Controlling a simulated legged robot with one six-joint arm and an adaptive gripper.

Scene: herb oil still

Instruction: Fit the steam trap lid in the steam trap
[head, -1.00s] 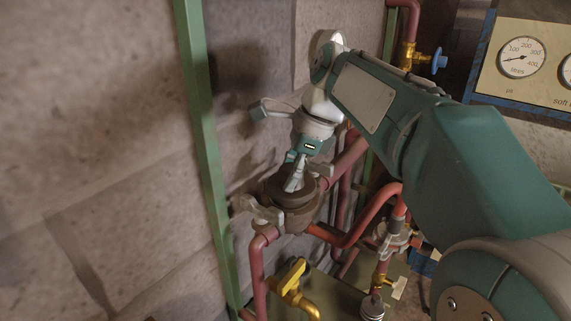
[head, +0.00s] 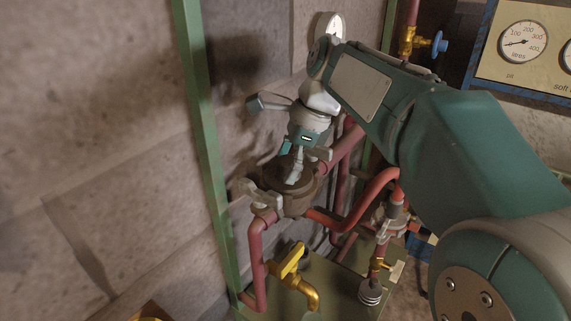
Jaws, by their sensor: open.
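The steam trap (head: 290,202) is a dark brown round body in the red pipework, left of the picture's middle. A dark round piece (head: 292,178), seemingly the steam trap lid, is at its top. I cannot tell whether it is fully seated. My gripper (head: 297,174) points down just over the middle of this piece. Its fingers are open, with the tips at or very near the top. The fingers and wrist hide part of the lid. Grey clamp-like arms (head: 262,194) stand at the trap's side.
A green post (head: 203,150) stands left of the trap, before a stone wall. Red pipes (head: 350,225) run right and below. A yellow-handled valve (head: 291,262) is below, and a blue-handled valve (head: 438,43) and gauge panel (head: 525,45) are at upper right.

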